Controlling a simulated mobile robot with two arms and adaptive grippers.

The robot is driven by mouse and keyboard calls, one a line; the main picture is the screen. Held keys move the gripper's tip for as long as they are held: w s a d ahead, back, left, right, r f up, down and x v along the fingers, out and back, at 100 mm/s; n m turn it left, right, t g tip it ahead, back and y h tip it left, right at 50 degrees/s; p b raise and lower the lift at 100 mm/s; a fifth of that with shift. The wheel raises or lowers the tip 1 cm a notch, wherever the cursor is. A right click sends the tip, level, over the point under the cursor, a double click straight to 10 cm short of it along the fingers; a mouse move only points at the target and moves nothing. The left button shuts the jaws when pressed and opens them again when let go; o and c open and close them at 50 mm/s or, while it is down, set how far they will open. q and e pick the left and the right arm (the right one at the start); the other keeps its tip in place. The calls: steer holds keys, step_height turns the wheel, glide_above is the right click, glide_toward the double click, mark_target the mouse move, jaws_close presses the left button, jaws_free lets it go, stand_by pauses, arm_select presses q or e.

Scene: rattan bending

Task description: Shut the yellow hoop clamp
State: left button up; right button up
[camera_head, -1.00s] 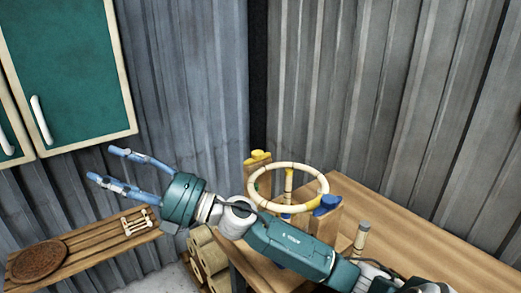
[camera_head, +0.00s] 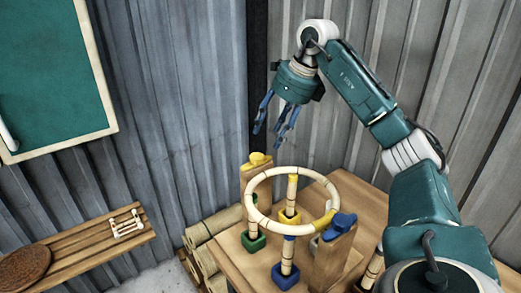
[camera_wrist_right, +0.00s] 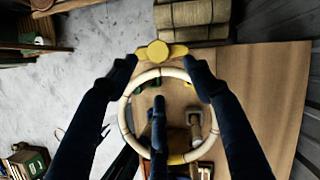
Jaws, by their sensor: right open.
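The yellow hoop clamp (camera_head: 257,160) sits on top of a wooden post at the far left side of the pale hoop (camera_head: 262,182). In the right wrist view the clamp (camera_wrist_right: 158,50) shows a round knob with a wing on each side, just beyond the hoop's rim (camera_wrist_right: 124,105). I cannot tell for sure whether it is open or shut. My right gripper (camera_head: 275,128) is open and empty, above the clamp and hoop with its fingers pointing down. In the wrist view its fingers (camera_wrist_right: 158,75) frame the hoop, tips near the clamp. My left gripper is out of view.
A blue clamp (camera_head: 341,222) sits on the right post (camera_head: 333,260), beside a yellow section of hoop. Upright pegs with green, yellow and blue bases (camera_head: 286,276) stand under the hoop. The bench's right part is clear. A shelf (camera_head: 80,246) is at left.

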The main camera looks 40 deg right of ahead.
glide_above(258, 156)
steer(key=s, duration=0.3)
steer(key=f, duration=0.4)
steer(key=shift+w+d+f+p, duration=0.15)
steer(key=shift+d+f+p, duration=0.05)
steer(key=shift+f+p, duration=0.2)
steer(key=x, duration=0.2)
steer(key=shift+w+d+f, duration=0.2)
steer(key=shift+w+f, duration=0.05)
steer(key=shift+f, duration=0.05)
steer(key=shift+w+a+f+p, duration=0.15)
steer(key=shift+w+f+p, duration=0.15)
steer(key=shift+f, duration=0.4)
steer(key=shift+c, duration=0.3)
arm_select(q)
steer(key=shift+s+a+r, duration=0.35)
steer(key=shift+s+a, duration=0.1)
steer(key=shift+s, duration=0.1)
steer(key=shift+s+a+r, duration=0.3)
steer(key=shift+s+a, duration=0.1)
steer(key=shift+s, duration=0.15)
arm_select(e)
steer(key=shift+a, duration=0.1)
steer(key=c, duration=1)
